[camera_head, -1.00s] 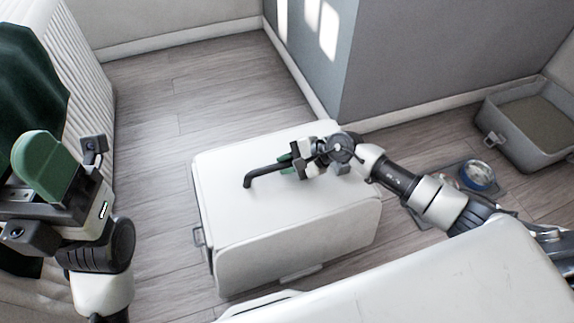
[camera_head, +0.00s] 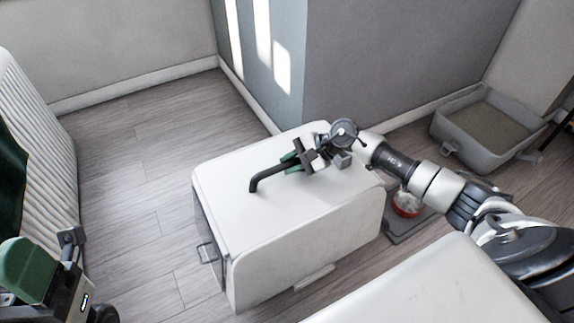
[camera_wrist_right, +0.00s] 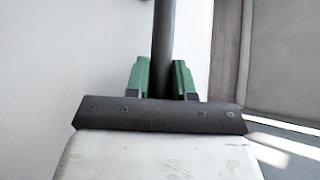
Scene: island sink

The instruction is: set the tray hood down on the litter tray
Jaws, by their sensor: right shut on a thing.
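The tray hood (camera_head: 290,225) is a large white box with a dark bar handle (camera_head: 268,178) on top and a latch on its left side. My right gripper (camera_head: 294,161) is shut on this handle; the right wrist view shows its green fingers (camera_wrist_right: 161,80) on both sides of the dark bar (camera_wrist_right: 163,35). I cannot tell whether the hood's underside is clear of the floor. The litter tray (camera_head: 462,146) is a grey open bin with litter inside, on the floor at the back right, apart from the hood. My left gripper (camera_head: 30,270) is partly in view at lower left, its opening unclear.
A red-rimmed bowl (camera_head: 407,206) on a grey mat (camera_head: 408,226) lies between hood and tray, partly behind my right arm. A grey wall corner (camera_head: 370,60) stands behind the hood. A white radiator (camera_head: 32,150) is at left. Floor (camera_head: 130,170) left of the hood is clear.

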